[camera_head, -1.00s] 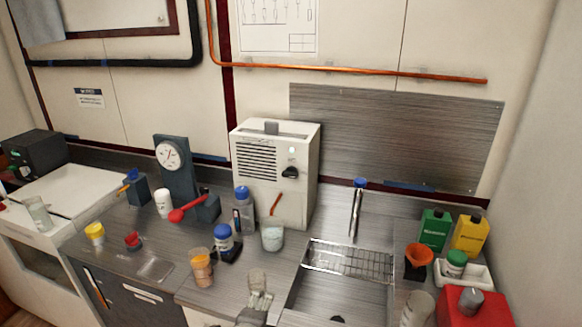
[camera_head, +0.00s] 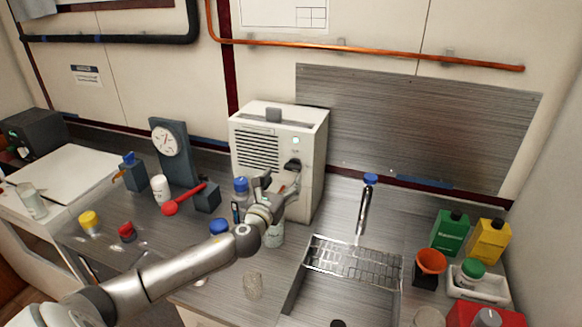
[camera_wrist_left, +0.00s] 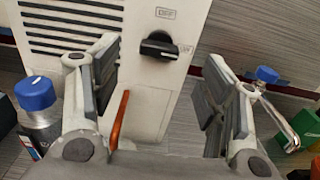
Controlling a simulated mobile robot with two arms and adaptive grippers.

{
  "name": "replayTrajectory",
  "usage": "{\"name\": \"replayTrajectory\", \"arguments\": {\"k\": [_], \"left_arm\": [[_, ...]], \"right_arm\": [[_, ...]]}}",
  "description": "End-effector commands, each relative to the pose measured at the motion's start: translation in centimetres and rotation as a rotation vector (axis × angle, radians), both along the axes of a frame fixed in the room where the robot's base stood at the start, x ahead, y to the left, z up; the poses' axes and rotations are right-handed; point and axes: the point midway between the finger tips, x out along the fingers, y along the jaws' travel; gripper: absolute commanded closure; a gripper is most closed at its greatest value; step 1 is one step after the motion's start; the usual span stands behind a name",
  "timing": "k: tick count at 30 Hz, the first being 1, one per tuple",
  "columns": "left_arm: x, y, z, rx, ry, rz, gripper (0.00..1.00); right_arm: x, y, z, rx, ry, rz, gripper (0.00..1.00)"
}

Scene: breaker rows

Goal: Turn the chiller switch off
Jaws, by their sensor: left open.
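The chiller is a white box (camera_head: 262,150) with side vents, standing against the back wall. Its black rotary switch (camera_head: 292,166) is on the right of its front, below a small pale green light (camera_head: 296,141). In the left wrist view the switch (camera_wrist_left: 158,46) has its bar about level, with a white mark at the right end by the ON label (camera_wrist_left: 186,48). The OFF label (camera_wrist_left: 166,13) is above it. My left gripper (camera_head: 279,181) is open and empty in front of the chiller, its fingers on either side of the switch's line, apart from it. My right gripper is not in view.
A beaker (camera_head: 273,236) with an orange stick stands below my gripper. A blue-capped bottle (camera_head: 241,190) and a gauge stand (camera_head: 172,150) with a red lever are left. A sink with a wire rack (camera_head: 352,262) and a faucet (camera_head: 366,205) are right.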

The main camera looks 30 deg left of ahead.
Motion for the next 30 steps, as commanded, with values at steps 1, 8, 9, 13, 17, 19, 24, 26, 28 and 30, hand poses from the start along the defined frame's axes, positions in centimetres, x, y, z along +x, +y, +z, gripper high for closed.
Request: {"name": "replayTrajectory", "arguments": {"k": [1,8,9,13,17,19,24,26,28,30], "left_arm": [[0.8,0.2,0.3,-0.002,-0.001,0.002,0.32],[4.0,0.9,0.1,-0.003,-0.001,0.002,0.32],[4.5,1.0,0.1,-0.003,-0.001,0.001,0.32],[5.7,1.3,0.1,-0.004,-0.001,0.001,0.32],[6.4,1.5,0.0,-0.003,0.000,0.001,0.32],[6.6,1.5,0.0,-0.003,0.000,0.000,0.32],[6.7,1.5,0.0,-0.002,0.001,-0.001,0.32],[6.7,1.5,0.0,-0.002,0.001,-0.001,0.32],[6.7,1.5,0.0,-0.003,0.000,-0.001,0.32],[6.7,1.5,0.0,-0.003,0.000,-0.001,0.41]], "right_arm": [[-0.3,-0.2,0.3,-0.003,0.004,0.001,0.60],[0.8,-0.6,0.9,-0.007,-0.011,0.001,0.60],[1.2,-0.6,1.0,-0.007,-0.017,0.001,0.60],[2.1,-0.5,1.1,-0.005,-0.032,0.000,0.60],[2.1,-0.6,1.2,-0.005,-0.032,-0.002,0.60],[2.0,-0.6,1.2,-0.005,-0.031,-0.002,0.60],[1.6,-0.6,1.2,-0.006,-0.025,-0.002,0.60],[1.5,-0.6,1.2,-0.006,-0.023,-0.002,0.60],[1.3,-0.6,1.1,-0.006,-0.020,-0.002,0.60],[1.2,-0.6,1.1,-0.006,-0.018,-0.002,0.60]]}}
